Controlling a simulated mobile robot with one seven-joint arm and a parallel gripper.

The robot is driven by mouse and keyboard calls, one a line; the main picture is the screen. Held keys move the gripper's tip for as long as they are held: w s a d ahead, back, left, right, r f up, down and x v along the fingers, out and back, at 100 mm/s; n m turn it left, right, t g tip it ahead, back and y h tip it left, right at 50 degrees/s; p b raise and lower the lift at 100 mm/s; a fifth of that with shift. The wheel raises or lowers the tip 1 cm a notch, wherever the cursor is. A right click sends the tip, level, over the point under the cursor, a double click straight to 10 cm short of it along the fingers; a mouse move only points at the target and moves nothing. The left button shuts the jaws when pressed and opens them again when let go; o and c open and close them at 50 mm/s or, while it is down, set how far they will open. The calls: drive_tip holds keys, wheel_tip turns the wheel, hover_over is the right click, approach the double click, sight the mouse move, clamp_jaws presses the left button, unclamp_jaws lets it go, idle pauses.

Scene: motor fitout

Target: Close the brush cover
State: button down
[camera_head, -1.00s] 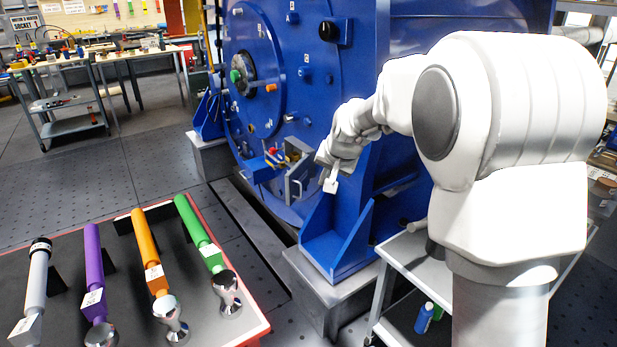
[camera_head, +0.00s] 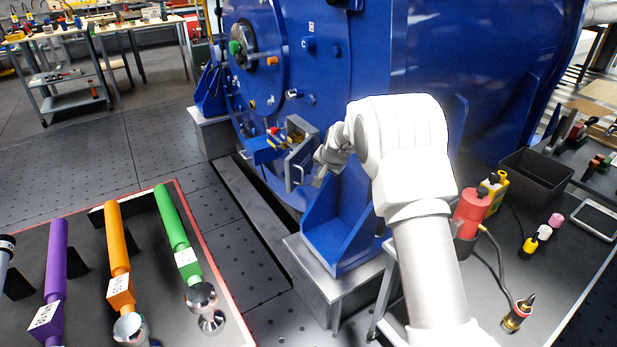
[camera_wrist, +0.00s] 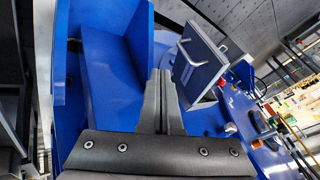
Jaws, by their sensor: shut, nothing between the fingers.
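The brush cover (camera_head: 301,157) is a grey hinged plate with a small handle on the front of the large blue motor (camera_head: 420,80). It stands open, swung out from the brush opening with its brass-coloured parts (camera_head: 296,135). In the wrist view the cover (camera_wrist: 203,62) is up and right of the fingertips, its handle on the face. My gripper (camera_head: 318,181) is just right of the cover in the head view. In the wrist view my gripper (camera_wrist: 164,75) has its fingers together and empty. I cannot tell whether it touches the cover.
A blue gusseted foot (camera_head: 340,225) of the motor stands below my gripper. A table with coloured-handled tools (camera_head: 118,250) is at front left. A cart (camera_head: 560,265) with a red bottle and a dark bin is at right. Perforated floor (camera_head: 120,150) is clear at left.

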drive_tip(key=w+a+f+b, duration=0.3)
drive_tip(key=w+a+f, duration=0.1)
drive_tip(key=w+f, duration=0.2)
drive_tip(key=shift+w+a+f, duration=0.25)
drive_tip(key=shift+w+f, duration=0.1)
drive_tip(key=shift+w, duration=0.15)
drive_tip(key=shift+a, duration=0.25)
